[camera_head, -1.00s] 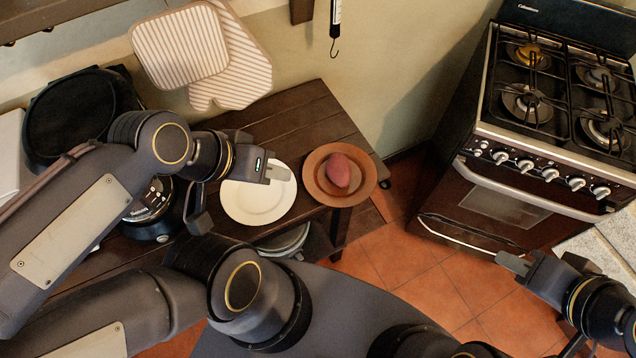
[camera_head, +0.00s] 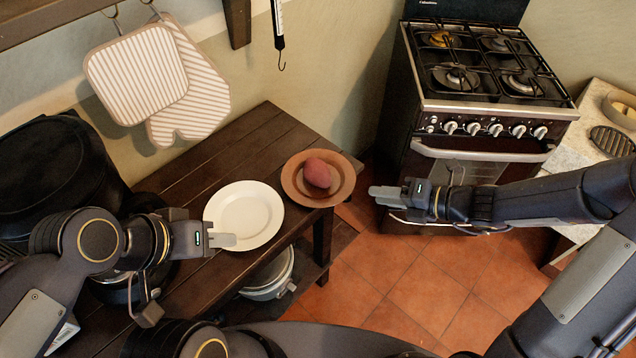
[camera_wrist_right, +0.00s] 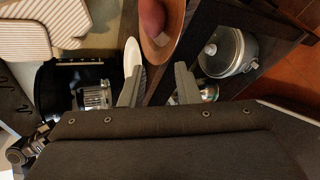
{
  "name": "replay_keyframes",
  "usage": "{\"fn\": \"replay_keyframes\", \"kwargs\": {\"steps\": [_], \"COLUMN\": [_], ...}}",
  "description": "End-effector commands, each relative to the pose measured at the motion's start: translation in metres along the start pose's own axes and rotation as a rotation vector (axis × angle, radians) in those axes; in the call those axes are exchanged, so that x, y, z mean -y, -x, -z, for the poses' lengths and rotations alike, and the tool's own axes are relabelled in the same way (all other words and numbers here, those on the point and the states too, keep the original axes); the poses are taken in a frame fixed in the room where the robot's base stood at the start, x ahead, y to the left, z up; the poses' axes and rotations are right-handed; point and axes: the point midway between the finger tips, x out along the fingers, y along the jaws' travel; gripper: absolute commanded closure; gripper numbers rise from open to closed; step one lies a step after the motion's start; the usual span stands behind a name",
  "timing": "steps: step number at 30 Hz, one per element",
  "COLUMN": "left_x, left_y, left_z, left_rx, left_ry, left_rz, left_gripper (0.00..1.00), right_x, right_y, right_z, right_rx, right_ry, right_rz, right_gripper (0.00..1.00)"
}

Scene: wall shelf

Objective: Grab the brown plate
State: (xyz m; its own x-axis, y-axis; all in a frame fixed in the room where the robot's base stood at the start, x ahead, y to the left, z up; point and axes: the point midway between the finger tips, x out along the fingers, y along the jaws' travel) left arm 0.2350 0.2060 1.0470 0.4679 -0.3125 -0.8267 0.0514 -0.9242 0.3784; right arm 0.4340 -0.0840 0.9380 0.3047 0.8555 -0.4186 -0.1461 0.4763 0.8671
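The brown plate (camera_head: 294,190) lies on the dark wooden table near its right end, with a reddish oval food item (camera_head: 317,173) on it. Part of the plate (camera_wrist_right: 166,48) also shows beyond the fingers in the right wrist view. My right gripper (camera_head: 384,193) is to the right of the plate, apart from it and pointing toward it. Its two fingers are apart with nothing between them in the right wrist view (camera_wrist_right: 160,88). My left gripper (camera_head: 222,241) is at the lower left edge of the white plate; its finger gap is hidden.
A white plate (camera_head: 244,216) sits just left of the brown plate. A lidded pot (camera_head: 268,276) is on the lower shelf. A black pan (camera_head: 50,175) stands at the left. Striped mitts (camera_head: 140,75) hang on the wall. The stove (camera_head: 480,110) is behind my right arm.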

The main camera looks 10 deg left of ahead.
Motion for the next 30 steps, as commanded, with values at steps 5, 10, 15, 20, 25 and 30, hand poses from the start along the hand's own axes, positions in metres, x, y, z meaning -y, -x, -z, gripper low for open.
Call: {"fn": "replay_keyframes", "kwargs": {"steps": [5,10,15,20,25,30], "left_x": [0.002,0.002,0.001,0.0,0.0,0.0], "left_y": [-0.005,-0.005,-0.003,-0.001,-0.001,-0.001], "left_z": [-0.002,-0.003,-0.002,0.0,0.0,0.0], "left_rx": [0.0,0.0,0.0,0.0,0.0,0.0], "left_ry": [0.0,0.0,0.0,0.0,0.0,0.0], "left_rz": [0.0,0.0,0.0,0.0,0.0,0.0], "left_gripper": [0.64,0.64,0.64,0.64,0.64,0.64], "right_x": [0.03,0.032,0.028,0.024,0.025,0.025], "right_y": [-0.024,-0.043,-0.062,-0.086,-0.101,-0.102], "right_z": [-0.002,-0.004,-0.006,-0.01,-0.011,-0.011], "right_rx": [0.032,0.037,0.035,0.035,0.037,0.039], "right_ry": [-0.288,-0.326,-0.322,-0.321,-0.32,-0.319], "right_rz": [-0.006,-0.008,-0.008,-0.006,-0.007,-0.007], "right_gripper": [0.71,0.71,0.71,0.71,0.71,0.71]}}
